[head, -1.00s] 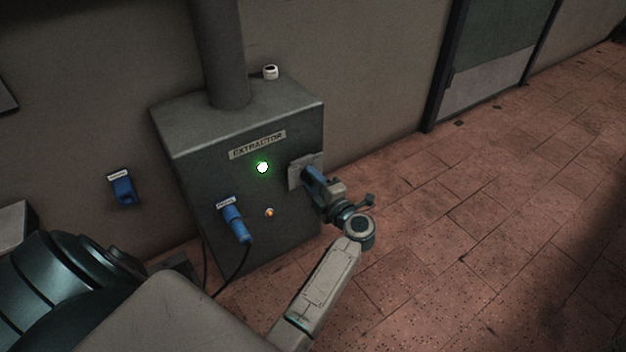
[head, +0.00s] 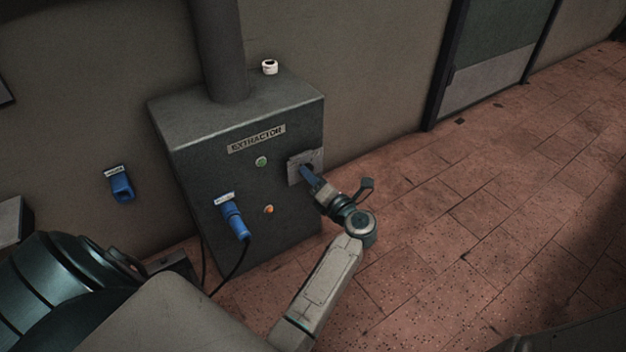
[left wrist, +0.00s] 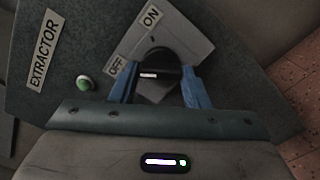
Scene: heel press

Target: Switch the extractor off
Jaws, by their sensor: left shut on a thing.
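The extractor (head: 290,205) is a grey box against the wall, with a name label (head: 257,139) on its front. Its switch plate (head: 317,158) is at the right of that face. In the left wrist view the plate (left wrist: 190,45) reads OFF and ON around a black knob (left wrist: 160,62). My left gripper (head: 308,174) is shut on the knob, with one blue finger on each side in the left wrist view (left wrist: 157,92). A white mark shows on the knob, nearer the OFF label. The green lamp (head: 261,161) is unlit. My right gripper is not in view.
A blue plug (head: 235,222) with a black cable sits low on the box's front, beside a small orange lamp (head: 268,209). A blue socket (head: 121,187) is on the wall. A white cap-like object (head: 269,67) stands on top.

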